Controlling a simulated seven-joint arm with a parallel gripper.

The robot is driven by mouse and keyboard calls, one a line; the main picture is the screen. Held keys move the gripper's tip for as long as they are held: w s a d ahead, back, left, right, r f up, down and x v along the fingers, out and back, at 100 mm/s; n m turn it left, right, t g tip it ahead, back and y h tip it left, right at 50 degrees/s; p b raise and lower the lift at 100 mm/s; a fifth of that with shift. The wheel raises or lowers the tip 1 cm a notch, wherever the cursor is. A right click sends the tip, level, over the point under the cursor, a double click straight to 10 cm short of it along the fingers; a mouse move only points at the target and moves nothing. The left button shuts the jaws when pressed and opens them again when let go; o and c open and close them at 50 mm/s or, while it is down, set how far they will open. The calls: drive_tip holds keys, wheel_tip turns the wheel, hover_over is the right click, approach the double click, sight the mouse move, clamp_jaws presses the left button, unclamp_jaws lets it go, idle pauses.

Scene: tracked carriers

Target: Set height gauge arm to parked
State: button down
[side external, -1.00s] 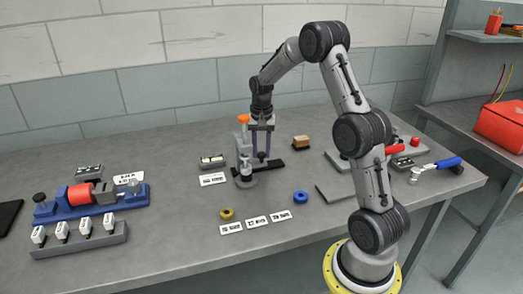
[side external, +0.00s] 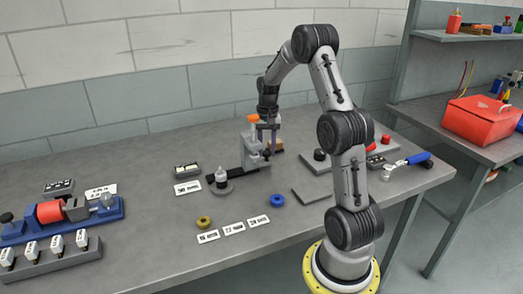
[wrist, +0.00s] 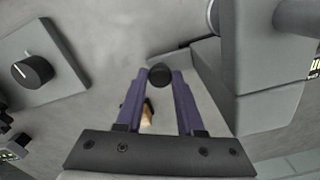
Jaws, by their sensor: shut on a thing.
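The height gauge shows in the side view as a grey upright (side external: 252,150) with an orange cap (side external: 253,118), standing at the right end of a dark rail (side external: 238,171). A pale cylinder on a round grey foot (side external: 222,187) stands at the rail's left end, apart from the upright. My gripper (wrist: 160,78) is shut on a round black knob (wrist: 160,73) in the wrist view, held between the purple fingertips. The gauge's grey body (wrist: 230,85) is just right of the fingers there. In the side view my gripper (side external: 268,152) partly hides the knob and upright.
A brown-topped block (side external: 278,148) sits close behind my gripper. A grey box with a black dial (side external: 320,156) stands to the right. A blue ring (side external: 277,200), a yellow ring (side external: 203,222) and label cards (side external: 234,228) lie in front. The bench between the rail and blue ring is clear.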

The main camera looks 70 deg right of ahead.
drive_tip(key=shift+s+d, duration=0.2)
drive_tip(key=shift+d, duration=0.05)
drive_tip(key=c, duration=0.6)
unclamp_jaws()
drive_tip(key=shift+c, duration=0.2)
drive_tip(key=shift+o, duration=0.5)
wheel_tip(320, 180, up, 14)
